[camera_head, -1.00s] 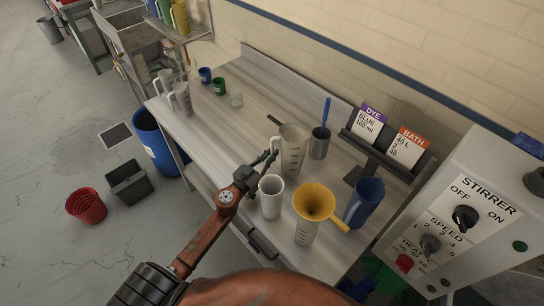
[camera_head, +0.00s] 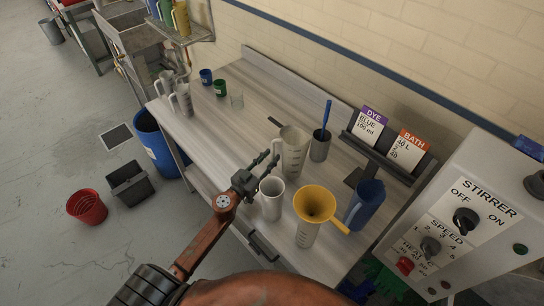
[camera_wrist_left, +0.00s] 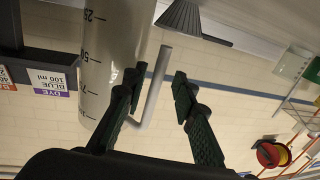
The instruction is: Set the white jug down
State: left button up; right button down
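The tall white jug (camera_head: 294,152) with graduation marks stands upright on the bench in the head view, behind the small white jug. It fills the upper left of the left wrist view (camera_wrist_left: 115,45), with its handle (camera_wrist_left: 155,90) running down between my fingers. My left gripper (camera_head: 269,164) is at the jug's handle side, its fingers spread apart. In the left wrist view the open fingers (camera_wrist_left: 155,98) are on either side of the handle, the left one close to the jug. My right gripper is not in view.
A small white jug (camera_head: 271,199), a yellow funnel (camera_head: 315,202) on a clear vessel and a blue jug (camera_head: 365,203) stand close in front. A metal cup (camera_head: 320,146) with a blue tool is behind.

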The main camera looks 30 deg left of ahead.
pick_arm(q)
jog(key=s+a, duration=0.1)
jog(key=s, duration=0.9)
jog(key=shift+s+a+b, duration=0.25)
jog(key=shift+b, duration=0.05)
